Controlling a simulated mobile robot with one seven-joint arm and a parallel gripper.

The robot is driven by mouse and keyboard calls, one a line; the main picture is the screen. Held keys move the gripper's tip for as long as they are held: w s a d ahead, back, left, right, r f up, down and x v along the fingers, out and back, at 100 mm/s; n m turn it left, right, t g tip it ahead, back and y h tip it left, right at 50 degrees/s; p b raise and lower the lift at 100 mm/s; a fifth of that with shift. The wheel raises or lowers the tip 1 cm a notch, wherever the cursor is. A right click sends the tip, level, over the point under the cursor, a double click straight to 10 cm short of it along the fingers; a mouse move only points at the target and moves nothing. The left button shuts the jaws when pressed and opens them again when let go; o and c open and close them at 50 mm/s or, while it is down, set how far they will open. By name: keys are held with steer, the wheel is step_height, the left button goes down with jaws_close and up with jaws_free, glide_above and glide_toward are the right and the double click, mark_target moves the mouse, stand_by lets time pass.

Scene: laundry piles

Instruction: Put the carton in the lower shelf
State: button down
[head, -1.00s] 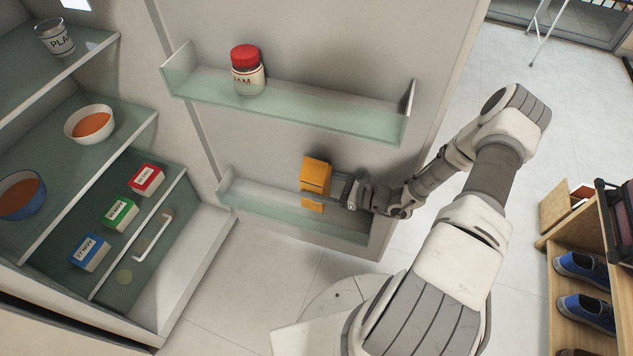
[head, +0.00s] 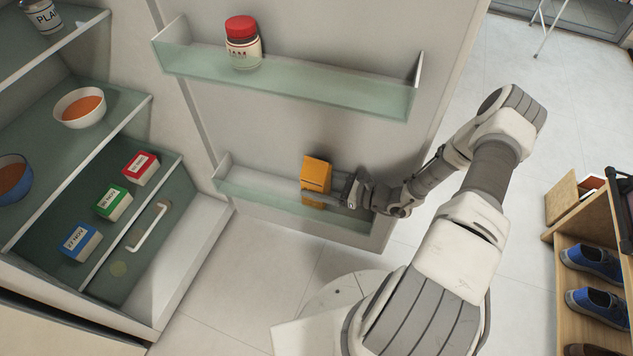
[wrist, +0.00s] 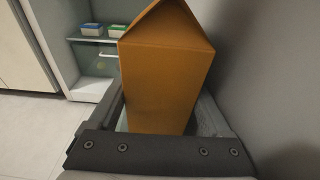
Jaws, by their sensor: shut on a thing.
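The orange carton (head: 316,174) with a gabled top stands upright at the lower door shelf (head: 275,205), its lower part behind or within the shelf's glass front. My gripper (head: 328,193) reaches in from the right and is shut on the carton. In the wrist view the carton (wrist: 165,70) fills the middle between the jaws. Whether its base touches the shelf floor is hidden.
A red-lidded jar (head: 243,45) stands on the upper door shelf (head: 300,85). The fridge at left holds bowls (head: 80,107) and small red, green and blue boxes (head: 112,202). A shoe rack (head: 570,220) stands at far right.

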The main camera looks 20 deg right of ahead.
steer(key=shift+f+b, duration=0.5)
steer(key=shift+f, duration=0.1)
steer(key=shift+c, duration=0.2)
jaws_free()
steer(key=shift+o, duration=0.2)
steer(key=p+v, duration=0.3)
steer(key=v, duration=1.4)
steer(key=shift+s+d+p, duration=0.1)
steer(key=shift+d+p, duration=0.1)
steer(key=shift+p, duration=0.15)
steer(key=shift+r, duration=0.15)
